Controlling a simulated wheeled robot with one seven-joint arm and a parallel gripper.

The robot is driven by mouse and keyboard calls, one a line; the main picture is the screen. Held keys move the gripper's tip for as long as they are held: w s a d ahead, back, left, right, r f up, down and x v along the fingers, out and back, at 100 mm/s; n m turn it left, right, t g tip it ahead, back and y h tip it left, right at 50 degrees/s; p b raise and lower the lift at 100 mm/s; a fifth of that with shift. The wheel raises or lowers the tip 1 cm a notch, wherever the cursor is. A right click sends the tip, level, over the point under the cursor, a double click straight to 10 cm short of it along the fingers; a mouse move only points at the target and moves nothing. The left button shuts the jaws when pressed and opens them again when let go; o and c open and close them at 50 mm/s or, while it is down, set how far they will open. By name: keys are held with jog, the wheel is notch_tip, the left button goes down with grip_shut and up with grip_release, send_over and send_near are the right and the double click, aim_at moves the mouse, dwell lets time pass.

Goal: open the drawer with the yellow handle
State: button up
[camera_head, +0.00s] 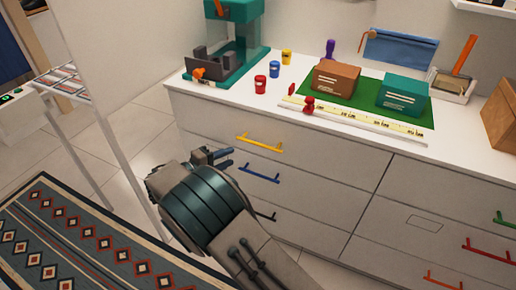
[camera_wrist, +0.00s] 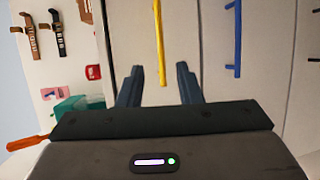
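The yellow handle (camera_head: 259,143) is on the top left drawer (camera_head: 310,160) of the white dresser, and that drawer is closed. In the wrist view the yellow handle (camera_wrist: 159,42) runs up and down, just beyond and between my fingertips. My gripper (camera_head: 226,158) is in front of the dresser's left part, near the yellow handle and the blue handle below it. In the wrist view my gripper (camera_wrist: 161,85) has its two dark blue fingers apart, with nothing held. I cannot tell the exact gap between the fingers and the handle.
A blue handle (camera_head: 259,173) sits on the drawer below. Green (camera_head: 506,219), red (camera_head: 488,250) and orange (camera_head: 443,281) handles are at right. The dresser top (camera_head: 225,101) holds a teal machine (camera_head: 243,40), boxes and small cans. A patterned rug (camera_head: 80,250) lies at lower left.

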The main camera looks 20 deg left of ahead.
aim_at(258, 145)
jog(key=x, duration=1.3)
jog(key=shift+w+d+f, duration=0.1)
jog(key=shift+w+d, duration=0.05)
jog(key=shift+w, duration=0.2)
grip_shut()
